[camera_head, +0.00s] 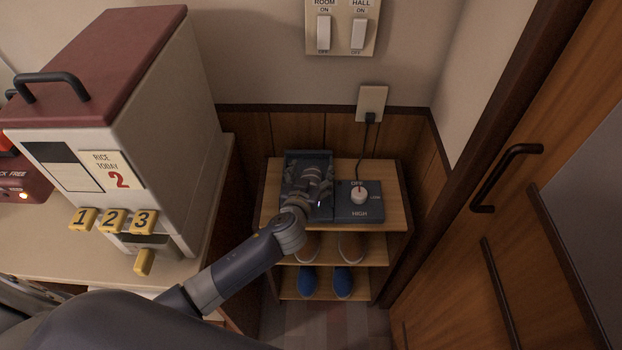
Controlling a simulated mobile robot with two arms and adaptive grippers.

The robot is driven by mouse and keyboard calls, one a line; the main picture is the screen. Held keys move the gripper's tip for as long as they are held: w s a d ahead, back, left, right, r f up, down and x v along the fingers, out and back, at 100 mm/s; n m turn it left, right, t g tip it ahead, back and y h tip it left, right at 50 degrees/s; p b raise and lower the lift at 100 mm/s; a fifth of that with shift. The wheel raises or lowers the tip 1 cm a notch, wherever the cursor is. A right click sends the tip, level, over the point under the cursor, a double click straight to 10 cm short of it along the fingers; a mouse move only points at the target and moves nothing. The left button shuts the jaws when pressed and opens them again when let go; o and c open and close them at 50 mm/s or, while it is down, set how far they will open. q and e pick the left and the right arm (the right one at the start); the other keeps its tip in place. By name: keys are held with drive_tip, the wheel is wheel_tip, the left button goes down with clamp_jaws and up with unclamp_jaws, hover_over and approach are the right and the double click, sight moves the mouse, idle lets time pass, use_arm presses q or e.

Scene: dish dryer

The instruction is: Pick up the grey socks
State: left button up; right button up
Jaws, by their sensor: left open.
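My left gripper (314,178) reaches in from the lower left and is open over a dark tray (308,154) on top of a small wooden shelf. The gripper and wrist cover much of the tray's inside. I cannot clearly make out the grey socks. Grey shapes in the tray blend with my gripper, so I cannot tell whether any are socks or whether the fingers touch anything. My right gripper is not in view.
Beside the tray is a control box (345,205) with a white dial. Its cord runs to a wall outlet (371,102). Shoes and blue slippers (342,282) sit on the lower shelves (358,291). A rice dispenser (110,180) stands left, a wooden door (530,210) right.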

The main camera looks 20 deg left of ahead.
use_arm(q)
drive_tip(key=shift+c, duration=0.5)
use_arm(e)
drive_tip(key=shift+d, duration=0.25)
use_arm(q)
drive_tip(key=c, duration=1)
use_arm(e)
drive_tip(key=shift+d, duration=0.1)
use_arm(q)
drive_tip(key=shift+r, duration=0.1)
